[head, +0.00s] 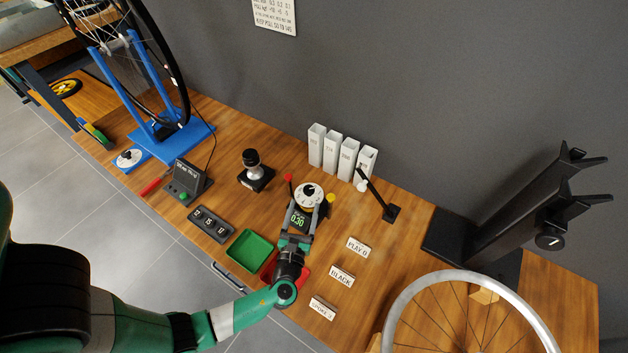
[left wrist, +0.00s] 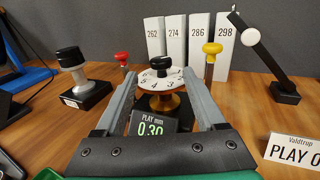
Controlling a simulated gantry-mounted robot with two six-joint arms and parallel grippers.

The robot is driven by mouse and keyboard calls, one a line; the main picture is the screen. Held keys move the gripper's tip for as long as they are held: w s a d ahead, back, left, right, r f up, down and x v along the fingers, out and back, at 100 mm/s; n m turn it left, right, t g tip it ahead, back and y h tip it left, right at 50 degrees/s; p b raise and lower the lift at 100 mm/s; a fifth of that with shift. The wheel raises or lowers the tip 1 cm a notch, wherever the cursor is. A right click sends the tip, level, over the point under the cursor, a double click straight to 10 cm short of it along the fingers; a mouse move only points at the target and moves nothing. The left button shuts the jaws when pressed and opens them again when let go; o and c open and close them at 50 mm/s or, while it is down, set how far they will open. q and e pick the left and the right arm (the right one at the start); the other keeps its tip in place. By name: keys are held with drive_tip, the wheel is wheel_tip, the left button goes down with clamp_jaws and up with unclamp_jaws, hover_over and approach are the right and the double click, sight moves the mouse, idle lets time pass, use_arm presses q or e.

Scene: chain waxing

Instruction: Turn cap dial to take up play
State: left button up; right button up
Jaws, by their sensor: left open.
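The cap dial (head: 301,200) is a white numbered disc with a black knob, on a brass-coloured base; it also shows in the left wrist view (left wrist: 174,80). In front of it a small display (left wrist: 151,126) reads "PLAY mm 0.30". My left gripper (head: 308,208) is open, its two fingers reaching forward on either side of the display toward the dial. In the left wrist view the fingers (left wrist: 160,82) frame the dial with nothing held between them. Whether the fingertips touch the dial's edge I cannot tell. My right gripper is not in view.
A red-knobbed post (left wrist: 122,60) and a yellow-knobbed post (left wrist: 211,50) flank the dial. White numbered boxes (head: 331,151) and a black lamp-like arm (head: 390,211) stand behind. A green tray (head: 249,251) and label blocks (head: 341,277) lie nearer. A black-based knob (head: 256,176) is left.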

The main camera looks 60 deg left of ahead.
sight(309, 192)
use_arm(q)
drive_tip(key=b+x, duration=0.3)
drive_tip(key=x, duration=0.7)
drive_tip(key=shift+w+a+r, duration=0.1)
drive_tip(key=shift+a, duration=0.05)
drive_tip(key=shift+c, duration=0.4)
clamp_jaws()
